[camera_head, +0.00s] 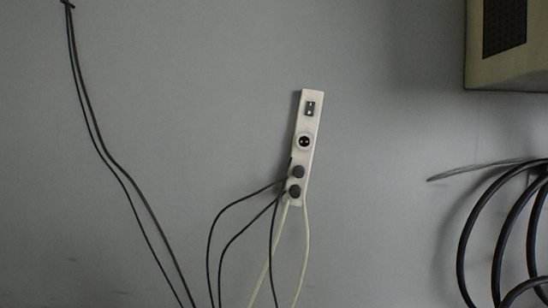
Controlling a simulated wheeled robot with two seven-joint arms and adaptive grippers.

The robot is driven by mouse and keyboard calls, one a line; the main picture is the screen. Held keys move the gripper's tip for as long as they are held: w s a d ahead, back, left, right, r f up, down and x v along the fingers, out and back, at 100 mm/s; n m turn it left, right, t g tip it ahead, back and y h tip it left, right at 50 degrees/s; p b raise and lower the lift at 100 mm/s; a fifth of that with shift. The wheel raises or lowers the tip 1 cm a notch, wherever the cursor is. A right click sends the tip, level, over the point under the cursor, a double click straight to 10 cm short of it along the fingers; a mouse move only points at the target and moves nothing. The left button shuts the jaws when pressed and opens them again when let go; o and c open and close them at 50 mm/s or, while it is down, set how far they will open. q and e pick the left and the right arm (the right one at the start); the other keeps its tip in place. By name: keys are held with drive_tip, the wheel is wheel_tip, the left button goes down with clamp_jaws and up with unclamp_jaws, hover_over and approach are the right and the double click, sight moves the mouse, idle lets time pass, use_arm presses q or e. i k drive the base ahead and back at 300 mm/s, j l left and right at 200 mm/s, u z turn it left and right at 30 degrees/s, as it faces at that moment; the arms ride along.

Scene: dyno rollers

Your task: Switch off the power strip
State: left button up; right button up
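A white power strip (316,130) is in the middle of the head view, long side nearly upright and leaning slightly right at the top. A small dark rocker switch (310,108) sits near its top end; its position is too small to tell. Below it is an empty round socket (304,141). Two dark round plugs (298,172) are seated in the lower part. Neither gripper shows in the view.
Black and pale cables (306,245) run down from the strip's lower end. Two thin dark cables (112,165) hang at the left. A beige box (510,75) is at the upper right, above coiled black cable (500,230). The grey surface around the strip's top is clear.

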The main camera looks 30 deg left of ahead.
sight(311, 105)
drive_tip(key=u, duration=0.9)
